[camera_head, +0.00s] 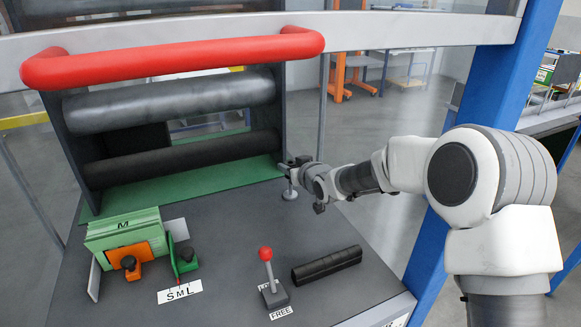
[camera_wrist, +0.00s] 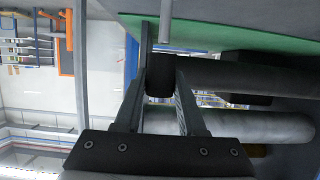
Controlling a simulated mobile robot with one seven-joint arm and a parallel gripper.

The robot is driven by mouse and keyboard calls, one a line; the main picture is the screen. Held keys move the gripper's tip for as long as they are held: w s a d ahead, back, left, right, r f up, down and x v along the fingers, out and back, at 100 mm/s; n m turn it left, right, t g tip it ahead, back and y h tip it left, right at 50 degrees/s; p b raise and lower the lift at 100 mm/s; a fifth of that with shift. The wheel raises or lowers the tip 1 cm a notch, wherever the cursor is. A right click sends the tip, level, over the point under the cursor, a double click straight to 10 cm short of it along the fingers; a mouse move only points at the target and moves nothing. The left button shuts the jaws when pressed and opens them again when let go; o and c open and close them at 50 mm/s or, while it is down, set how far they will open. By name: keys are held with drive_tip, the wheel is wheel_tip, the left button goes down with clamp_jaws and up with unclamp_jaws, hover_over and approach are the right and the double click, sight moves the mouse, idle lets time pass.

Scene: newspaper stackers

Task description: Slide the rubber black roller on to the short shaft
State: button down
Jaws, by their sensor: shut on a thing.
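My gripper (camera_head: 287,165) is at the right end of the roller frame, above the deck. In the wrist view its fingers (camera_wrist: 161,84) are shut on a short black roller (camera_wrist: 160,77). In the head view the held roller is too small and covered to make out clearly. A short grey shaft (camera_head: 290,187) with a round base stands upright on the deck just below my gripper. It also shows in the wrist view (camera_wrist: 165,20), roughly in line with the roller and seemingly apart from it. I cannot tell the exact depth between them.
A grey roller (camera_head: 170,104) and a dark roller (camera_head: 180,158) span the frame over a green plate (camera_head: 215,175), close to my gripper. A red bar (camera_head: 175,58) crosses above. A red-knobbed lever (camera_head: 267,270) and black bar (camera_head: 327,264) are nearer the front.

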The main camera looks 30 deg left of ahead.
sight(291, 194)
drive_tip(key=shift+f+b, duration=2.7)
drive_tip(key=shift+f, duration=0.3)
idle(1.2)
drive_tip(key=shift+c, duration=2.1)
unclamp_jaws()
drive_tip(key=shift+p+v, duration=0.85)
drive_tip(key=shift+v, duration=2.9)
